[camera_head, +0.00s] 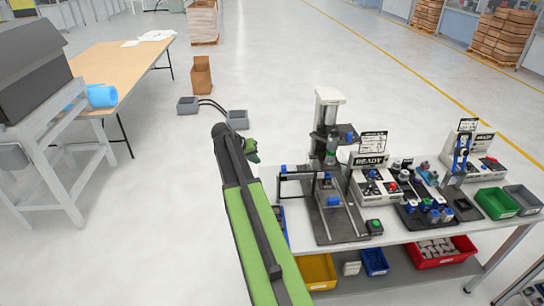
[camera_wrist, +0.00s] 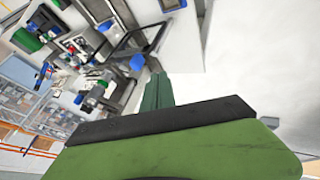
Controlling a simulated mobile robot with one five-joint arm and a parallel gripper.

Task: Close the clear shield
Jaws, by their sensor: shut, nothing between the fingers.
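A test fixture with a dark base plate (camera_head: 340,222) stands on the left part of the white workbench. A thin dark frame (camera_head: 301,176) sticks out from its left side and looks like the rim of the clear shield. The same dark frame shows at the top of the wrist view (camera_wrist: 140,34); the clear pane itself is hard to make out. My green gripper (camera_head: 251,151) is left of the fixture, apart from the frame. In the wrist view its dark green fingers (camera_wrist: 158,90) are shut and empty, pointing toward the bench.
Right of the fixture are READY control boxes (camera_head: 374,182), a dark parts tray (camera_head: 428,205) and green and grey bins (camera_head: 496,203). Yellow, blue and red bins sit on the lower shelf. Grey pedals (camera_head: 237,120) lie on the floor behind. Open floor is to the left.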

